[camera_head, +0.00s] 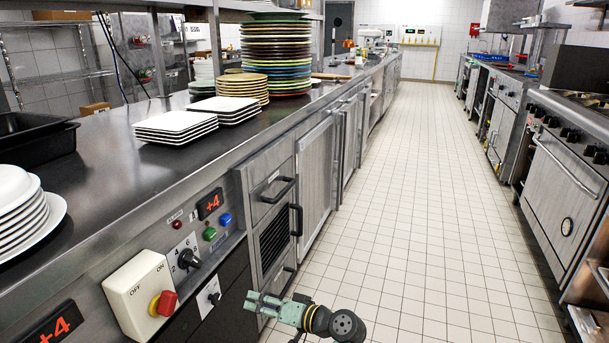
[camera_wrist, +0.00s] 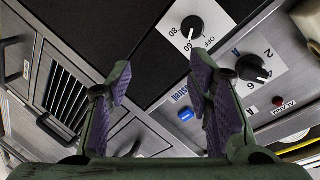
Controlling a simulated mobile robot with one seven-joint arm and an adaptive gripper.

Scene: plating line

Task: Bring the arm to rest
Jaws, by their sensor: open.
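My gripper (camera_head: 262,303) shows at the bottom middle of the head view, in front of the counter's drawer fronts and low above the floor. In the wrist view my gripper (camera_wrist: 160,95) has its two purple-padded fingers spread apart. Nothing is between the fingers. Behind them the wrist view shows the counter's control panel, tilted in the picture. On it are a black knob (camera_wrist: 192,27), another black knob (camera_wrist: 253,68) and a blue button (camera_wrist: 186,114). The gripper looks apart from the panel, though the exact gap is hard to tell.
The steel counter (camera_head: 105,165) runs along the left, with stacked square plates (camera_head: 176,126), a tall stack of coloured plates (camera_head: 275,55) and white plates (camera_head: 28,215). A red-and-yellow switch (camera_head: 163,303) sticks out from its front. Ovens (camera_head: 565,185) line the right. The tiled floor (camera_head: 400,190) between is clear.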

